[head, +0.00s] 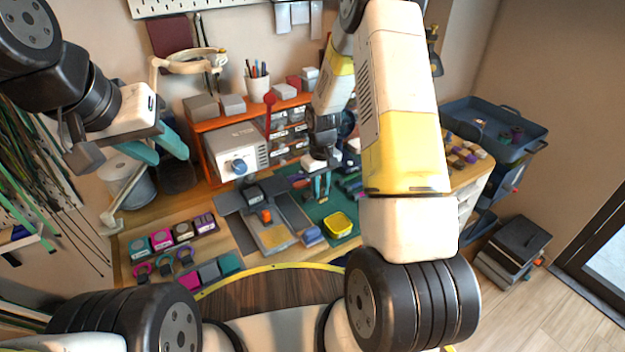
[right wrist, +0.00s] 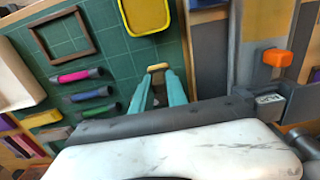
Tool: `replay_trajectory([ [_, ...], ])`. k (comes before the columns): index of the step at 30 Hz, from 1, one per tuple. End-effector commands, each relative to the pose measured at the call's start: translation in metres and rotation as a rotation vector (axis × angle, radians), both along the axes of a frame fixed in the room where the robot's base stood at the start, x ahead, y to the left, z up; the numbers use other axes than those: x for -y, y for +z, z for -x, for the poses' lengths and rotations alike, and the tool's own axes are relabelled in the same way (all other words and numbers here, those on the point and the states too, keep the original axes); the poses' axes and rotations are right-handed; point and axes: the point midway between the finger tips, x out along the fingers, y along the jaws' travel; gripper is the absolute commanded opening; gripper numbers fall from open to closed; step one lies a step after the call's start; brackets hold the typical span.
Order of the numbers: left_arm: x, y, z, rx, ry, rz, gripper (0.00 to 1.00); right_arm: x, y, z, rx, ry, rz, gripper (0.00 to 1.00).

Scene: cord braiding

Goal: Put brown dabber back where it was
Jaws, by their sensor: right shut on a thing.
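My right gripper (head: 318,186) is over the green cutting mat (head: 345,208) at the middle of the bench. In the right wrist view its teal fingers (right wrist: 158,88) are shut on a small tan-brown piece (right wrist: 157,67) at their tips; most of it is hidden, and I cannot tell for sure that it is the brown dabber. At the front left of the bench stands a row of small boxes, among them a brown one (head: 182,232). Rounded coloured pieces (head: 164,265) lie before the row. My left gripper (head: 160,146) is open and empty at the left, above the bench.
A yellow tray (head: 340,224) sits on the mat, and it also shows in the right wrist view (right wrist: 145,16). Dark markers (right wrist: 85,96) and a brown frame (right wrist: 63,35) lie near the fingers. A grey device with an orange knob (head: 266,215) stands left of the mat.

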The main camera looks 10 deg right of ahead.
Motion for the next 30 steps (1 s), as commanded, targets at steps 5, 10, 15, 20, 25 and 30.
replay_trajectory([
  [5,0.000,0.000,0.000,0.000,0.000,0.000,0.36,0.000,-0.014,0.000,-0.001,-0.001,0.000,0.00],
  [10,0.000,0.000,0.000,0.000,0.000,0.000,0.36,0.000,-0.038,0.000,-0.001,-0.002,0.000,0.00],
  [15,0.000,0.000,0.000,0.000,0.000,0.000,0.36,0.000,-0.042,-0.001,0.002,-0.002,0.000,0.00],
  [20,0.000,0.000,0.000,0.000,0.000,0.000,0.36,0.000,-0.043,0.000,0.001,-0.002,0.001,0.00],
  [25,0.000,0.000,0.000,0.000,0.000,0.000,0.36,0.000,-0.045,-0.001,0.001,-0.002,0.001,0.36],
  [30,0.000,0.000,0.000,0.000,0.000,0.000,0.36,0.000,-0.045,0.000,0.001,-0.001,0.001,0.40],
])
